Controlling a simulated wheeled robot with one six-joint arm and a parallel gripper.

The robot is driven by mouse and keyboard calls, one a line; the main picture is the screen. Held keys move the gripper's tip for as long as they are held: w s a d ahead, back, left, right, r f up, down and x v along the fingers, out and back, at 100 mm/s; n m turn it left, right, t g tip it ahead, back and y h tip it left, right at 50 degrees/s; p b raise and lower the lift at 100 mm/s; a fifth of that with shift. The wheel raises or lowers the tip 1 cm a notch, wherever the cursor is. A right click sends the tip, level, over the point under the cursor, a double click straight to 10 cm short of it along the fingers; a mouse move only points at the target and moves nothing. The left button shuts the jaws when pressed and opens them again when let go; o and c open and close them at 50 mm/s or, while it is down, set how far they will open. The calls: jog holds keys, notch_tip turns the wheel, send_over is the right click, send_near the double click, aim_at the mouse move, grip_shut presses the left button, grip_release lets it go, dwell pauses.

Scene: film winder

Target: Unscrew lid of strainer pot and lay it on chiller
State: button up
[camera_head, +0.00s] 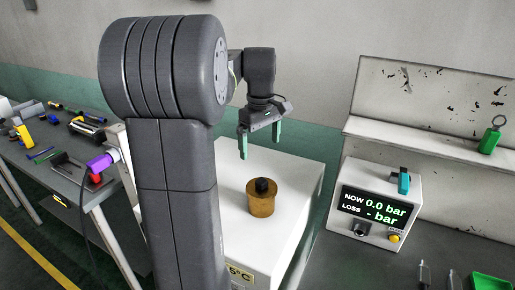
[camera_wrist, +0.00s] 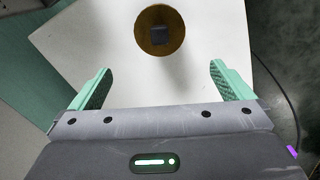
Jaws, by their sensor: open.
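The strainer pot (camera_head: 261,203) is a brown-gold cylinder with a dark knob (camera_head: 262,186) on its top. It stands upright on a white box-shaped unit (camera_head: 300,168), likely the chiller, with a partly hidden "5°C" label on its front. In the wrist view the pot (camera_wrist: 150,42) shows from above as a round brown disc, with the dark square knob (camera_wrist: 159,34) on it. My gripper (camera_head: 261,145) is open and empty, with green fingers, above the white top. In the wrist view my fingers (camera_wrist: 161,88) are apart, and the pot lies beyond their tips.
A pressure box (camera_head: 374,208) with a display and a teal part on top stands right of the white unit. A green tagged item (camera_head: 490,140) is on the shelf. A tool-covered workbench (camera_head: 60,145) is at left. The white top around the pot is clear.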

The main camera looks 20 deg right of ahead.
aim_at(260, 180)
notch_tip(260, 180, down, 14)
jog(key=shift+r+p, duration=0.15)
jog(key=shift+p, duration=0.25)
jog(key=shift+c, duration=0.4)
jog(key=c, duration=0.8)
jog(key=shift+a+n, duration=0.1)
jog(key=shift+n, duration=1.9)
jog(key=shift+r+n+p, duration=0.1)
jog(key=shift+n+p, duration=0.2)
jog(key=shift+n, duration=0.2)
jog(key=n, duration=0.3)
jog(key=shift+s, duration=0.1)
